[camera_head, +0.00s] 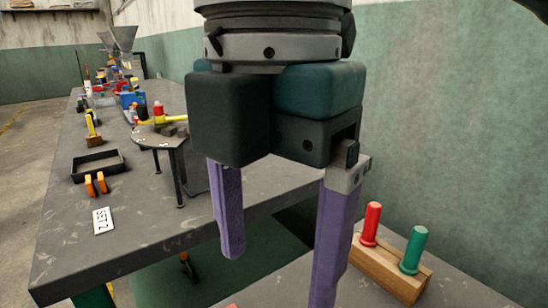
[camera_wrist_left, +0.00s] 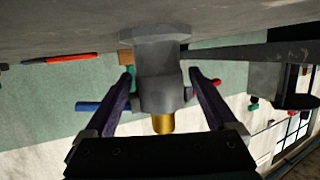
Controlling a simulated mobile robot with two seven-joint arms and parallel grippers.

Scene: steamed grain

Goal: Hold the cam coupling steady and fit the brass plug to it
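The grey cam coupling (camera_wrist_left: 158,63) stands in the middle of the left wrist view, which appears upside down. Blue (camera_wrist_left: 90,107) and red (camera_wrist_left: 216,82) levers stick out at its sides. The brass plug (camera_wrist_left: 163,124) shows at its end; how deeply it sits is unclear. My left gripper (camera_wrist_left: 161,74) has one purple finger on each side of the coupling; contact is unclear. In the head view a large gripper, apparently my right gripper (camera_head: 280,275), has spread purple fingers with nothing between them. The coupling does not clearly show there.
A wooden block (camera_head: 383,272) with red (camera_head: 371,223) and green (camera_head: 414,250) pegs stands on the bench at right. A long grey bench (camera_head: 75,250) at left holds a black tray (camera_head: 98,166), orange pieces (camera_head: 96,185) and a small raised stand (camera_head: 158,141). A wall rises behind.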

